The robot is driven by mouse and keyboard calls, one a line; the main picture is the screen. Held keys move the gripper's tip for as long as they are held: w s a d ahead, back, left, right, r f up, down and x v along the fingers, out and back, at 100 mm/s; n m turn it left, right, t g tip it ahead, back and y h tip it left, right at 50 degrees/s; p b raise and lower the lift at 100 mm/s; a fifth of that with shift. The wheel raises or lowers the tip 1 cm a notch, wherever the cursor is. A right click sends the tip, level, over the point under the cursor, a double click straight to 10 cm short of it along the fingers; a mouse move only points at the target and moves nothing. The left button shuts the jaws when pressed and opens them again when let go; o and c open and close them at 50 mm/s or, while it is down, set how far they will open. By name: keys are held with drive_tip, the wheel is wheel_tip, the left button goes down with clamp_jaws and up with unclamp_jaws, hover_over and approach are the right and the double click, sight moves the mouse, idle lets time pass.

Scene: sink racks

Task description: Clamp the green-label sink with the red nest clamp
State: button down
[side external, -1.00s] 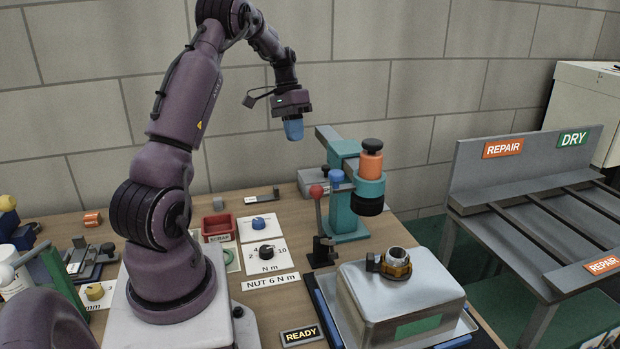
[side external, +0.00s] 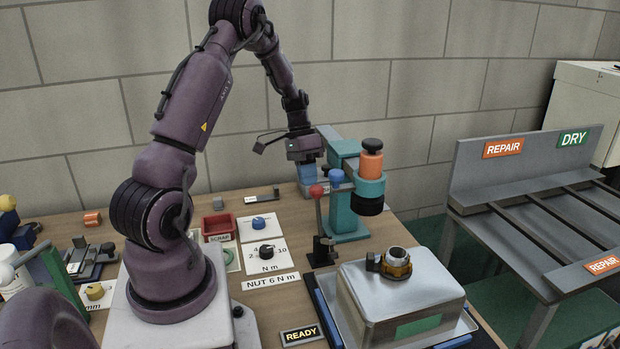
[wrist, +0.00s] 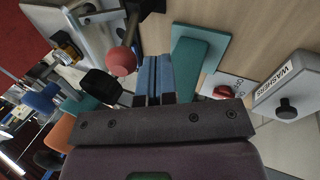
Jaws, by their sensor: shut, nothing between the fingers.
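The sink (side external: 365,290) is a silver upside-down basin with a green label (side external: 418,326) on its front, sitting on a tray. A brass drain fitting (side external: 397,264) stands on top of it. The red nest clamp has a red ball knob (side external: 316,191) on an upright grey lever and a dark base (side external: 322,252) beside the sink's left back corner. My gripper (side external: 309,180) has blue fingers, is shut and empty, and is above and behind the red knob. In the wrist view the red knob (wrist: 122,61) lies just left of the closed fingertips (wrist: 154,58), seemingly apart from them.
A teal press (side external: 345,210) with an orange and black head (side external: 371,165) stands close right of my gripper. A blue-knobbed lever (side external: 336,176) is beside it. A red bin (side external: 218,227) and dial cards lie left. A repair rack (side external: 540,220) is far right.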

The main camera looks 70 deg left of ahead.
sight(316, 188)
drive_tip(key=shift+w+d, duration=0.1)
drive_tip(key=shift+d, duration=0.55)
drive_tip(key=shift+d+r, duration=0.1)
drive_tip(key=shift+r, duration=0.05)
drive_tip(key=shift+y, duration=0.7)
drive_tip(key=shift+d+r, duration=0.3)
drive_tip(key=shift+d, duration=0.45)
drive_tip(key=shift+d+r, duration=0.3)
drive_tip(key=shift+d, duration=0.4)
drive_tip(key=shift+d+r, duration=0.3)
drive_tip(key=shift+d, duration=0.45)
drive_tip(key=shift+d+r, duration=0.15)
drive_tip(key=shift+d, duration=1.05)
drive_tip(key=shift+a, duration=0.1)
